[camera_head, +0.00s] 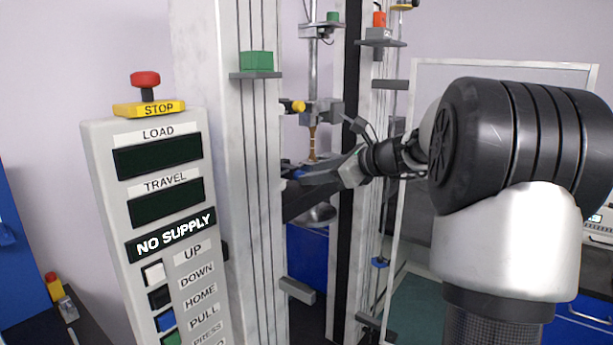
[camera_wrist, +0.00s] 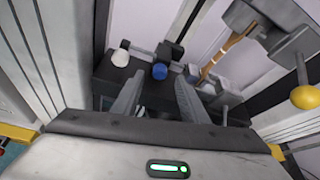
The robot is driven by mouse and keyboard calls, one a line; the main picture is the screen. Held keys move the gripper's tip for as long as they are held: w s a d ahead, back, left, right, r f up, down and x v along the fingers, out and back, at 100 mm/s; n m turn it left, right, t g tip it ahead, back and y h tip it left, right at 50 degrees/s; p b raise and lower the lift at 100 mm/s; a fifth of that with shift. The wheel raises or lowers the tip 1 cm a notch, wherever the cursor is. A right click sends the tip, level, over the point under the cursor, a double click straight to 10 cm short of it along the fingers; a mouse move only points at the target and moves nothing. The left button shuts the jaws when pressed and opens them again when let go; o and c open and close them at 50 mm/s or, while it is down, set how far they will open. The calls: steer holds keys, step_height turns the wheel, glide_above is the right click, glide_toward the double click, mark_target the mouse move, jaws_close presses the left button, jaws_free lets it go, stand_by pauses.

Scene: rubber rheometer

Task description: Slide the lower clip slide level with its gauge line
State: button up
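A brown dumbbell-shaped specimen (camera_head: 312,143) stands upright between the machine's grips; it shows tilted in the wrist view (camera_wrist: 233,48). Beside its lower part a blue knob (camera_wrist: 160,71) sits on a dark fitting, and a small blue part shows there in the head view (camera_head: 299,174). This may be the lower clip slide, but I cannot tell for sure. No gauge line is readable. My gripper (camera_wrist: 160,82) is open, its fingers apart on either side of the blue knob in the picture. Contact cannot be judged. In the head view my gripper (camera_head: 308,180) reaches in between the columns.
The left column (camera_head: 240,200) and a yellow-ended knob (camera_head: 298,106), also in the wrist view (camera_wrist: 305,97), are close to my arm. A white knob (camera_wrist: 120,58) is left of the blue one. The control panel (camera_head: 105,190) reads NO SUPPLY. A green block (camera_head: 256,62) rests on a ledge.

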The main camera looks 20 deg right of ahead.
mark_target(291, 170)
steer(key=shift+x, duration=1.9)
jaws_close()
